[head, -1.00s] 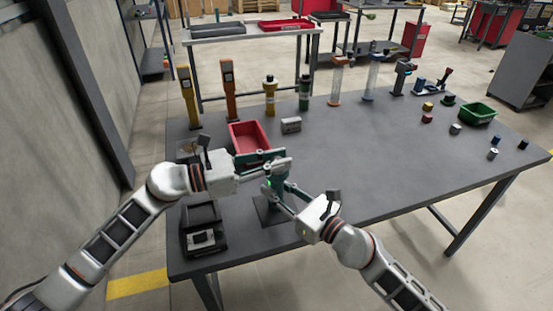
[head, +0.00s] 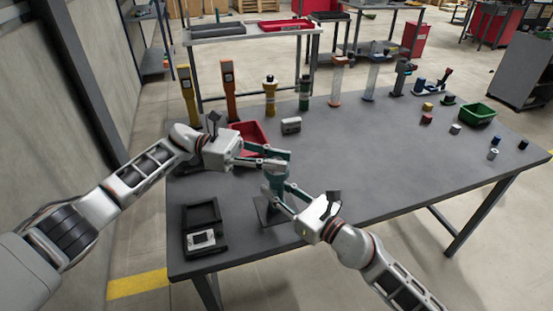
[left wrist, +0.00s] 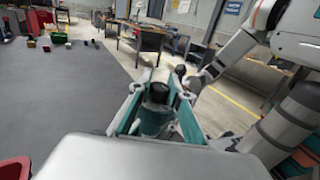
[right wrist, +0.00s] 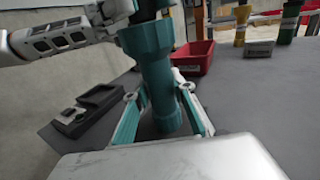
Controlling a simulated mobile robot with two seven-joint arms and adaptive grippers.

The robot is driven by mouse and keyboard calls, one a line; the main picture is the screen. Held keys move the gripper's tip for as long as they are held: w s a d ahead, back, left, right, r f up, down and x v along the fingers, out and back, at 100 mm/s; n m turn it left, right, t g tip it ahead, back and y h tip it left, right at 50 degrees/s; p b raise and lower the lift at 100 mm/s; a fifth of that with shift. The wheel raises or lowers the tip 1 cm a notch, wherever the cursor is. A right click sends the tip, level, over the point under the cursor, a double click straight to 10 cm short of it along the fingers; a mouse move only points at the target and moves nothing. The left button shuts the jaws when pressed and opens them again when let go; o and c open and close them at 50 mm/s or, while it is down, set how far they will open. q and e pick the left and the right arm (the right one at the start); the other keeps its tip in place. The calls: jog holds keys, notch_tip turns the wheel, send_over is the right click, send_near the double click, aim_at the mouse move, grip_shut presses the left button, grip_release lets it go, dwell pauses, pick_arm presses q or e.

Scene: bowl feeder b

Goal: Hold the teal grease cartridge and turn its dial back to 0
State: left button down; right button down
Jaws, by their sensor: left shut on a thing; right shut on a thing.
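The teal grease cartridge stands upright near the table's front edge; its wide upper body shows in the right wrist view (right wrist: 146,38) and its lower body below it. My right gripper (head: 282,197) is shut on the lower body, one finger on each side. My left gripper (head: 276,159) is shut at the top end, around the dark dial (left wrist: 157,94), which shows between its teal fingers in the left wrist view. In the head view the fingers cover most of the cartridge and dial. I cannot read the dial's marks.
A dark open case (head: 203,214) lies left of the cartridge. A red bin (head: 247,131) and a small grey box (head: 291,125) are behind. Several tall tools line the back edge. A green bin (head: 477,113) and small parts stand at right. The table's middle right is clear.

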pick_arm(q)
jog(key=shift+s+d+f+m+g+y, duration=0.15)
jog(key=shift+f+m+g+y, duration=0.15)
jog(key=shift+f+g, duration=0.15)
pick_arm(e)
jog(key=shift+s, duration=0.1)
pick_arm(q)
jog(key=shift+d+f+m+g+y, duration=0.1)
jog(key=shift+f+m+g+y, duration=0.15)
jog(key=shift+m+g+y, duration=0.5)
jog(key=shift+g+h, duration=0.25)
jog(key=shift+g, duration=0.05)
jog(key=shift+w+a+r, duration=0.2)
jog(key=shift+a+r, duration=0.15)
jog(key=shift+r, duration=0.3)
jog(key=c, duration=1.8)
grip_release()
jog(key=shift+r, duration=0.15)
notch_tip(320, 180, up, 10)
jog(key=shift+f, duration=0.1)
pick_arm(e)
jog(key=shift+f, duration=0.1)
